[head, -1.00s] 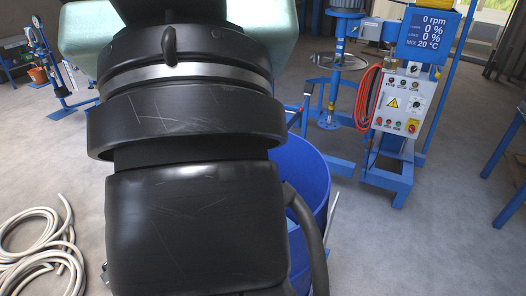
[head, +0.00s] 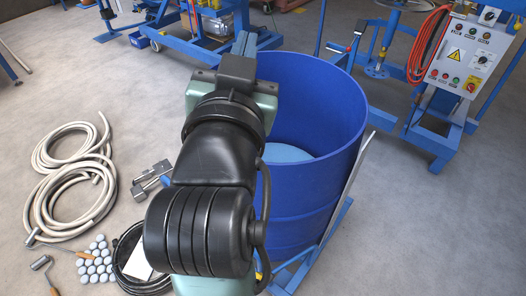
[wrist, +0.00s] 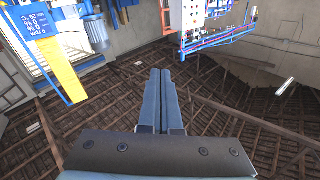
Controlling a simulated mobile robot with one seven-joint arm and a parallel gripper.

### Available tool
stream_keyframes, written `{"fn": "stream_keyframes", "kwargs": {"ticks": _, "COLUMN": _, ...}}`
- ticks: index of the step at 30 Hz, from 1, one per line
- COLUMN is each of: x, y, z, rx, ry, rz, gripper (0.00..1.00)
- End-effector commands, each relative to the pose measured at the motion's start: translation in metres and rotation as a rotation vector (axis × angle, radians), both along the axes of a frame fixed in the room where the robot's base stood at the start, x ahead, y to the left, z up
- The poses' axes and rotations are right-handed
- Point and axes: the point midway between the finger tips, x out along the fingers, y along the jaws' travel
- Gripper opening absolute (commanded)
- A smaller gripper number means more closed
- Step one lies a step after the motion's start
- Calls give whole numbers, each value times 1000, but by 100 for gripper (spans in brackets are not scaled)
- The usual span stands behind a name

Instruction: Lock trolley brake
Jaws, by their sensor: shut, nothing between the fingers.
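A blue drum (head: 308,130) stands upright in the middle of the head view, with a pale blue surface inside it. Blue trolley bars (head: 331,234) show at its lower right, with a slanting pale bar (head: 352,172) beside the drum. A small yellow part (head: 258,276) shows low at the drum's foot, partly hidden by my arm; I cannot tell whether it is the brake. My gripper (head: 244,43) is beyond the drum's left rim in the picture, far from the trolley's base. In the wrist view its fingers (wrist: 163,73) are together and empty.
Coiled hoses (head: 75,180), a black cable coil (head: 135,262), rollers (head: 42,278) and several small balls (head: 95,262) lie on the floor at left. A control box (head: 461,54) on a blue stand is at upper right. The floor at lower right is clear.

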Motion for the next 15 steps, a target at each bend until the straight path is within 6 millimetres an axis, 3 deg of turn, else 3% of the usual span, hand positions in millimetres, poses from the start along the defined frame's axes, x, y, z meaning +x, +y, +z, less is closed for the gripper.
{"fn": "stream_keyframes", "kwargs": {"ticks": 1, "x": 2, "y": 8, "z": -85, "rx": 28, "ry": 149, "rz": -15, "gripper": 0}}
{"fn": "stream_keyframes", "kwargs": {"ticks": 3, "x": -5, "y": 12, "z": -171, "rx": 67, "ry": 341, "rz": -65, "gripper": 0}}
{"fn": "stream_keyframes", "kwargs": {"ticks": 6, "x": -31, "y": 13, "z": -277, "rx": 105, "ry": 578, "rz": -163, "gripper": 0}}
{"fn": "stream_keyframes", "kwargs": {"ticks": 9, "x": -64, "y": 9, "z": -356, "rx": 121, "ry": 755, "rz": -274, "gripper": 0}}
{"fn": "stream_keyframes", "kwargs": {"ticks": 10, "x": -75, "y": 8, "z": -374, "rx": 124, "ry": 797, "rz": -305, "gripper": 0}}
{"fn": "stream_keyframes", "kwargs": {"ticks": 12, "x": -95, "y": 4, "z": -406, "rx": 126, "ry": 871, "rz": -372, "gripper": 0}}
{"fn": "stream_keyframes", "kwargs": {"ticks": 15, "x": -114, "y": 0, "z": -429, "rx": 126, "ry": 929, "rz": -434, "gripper": 0}}
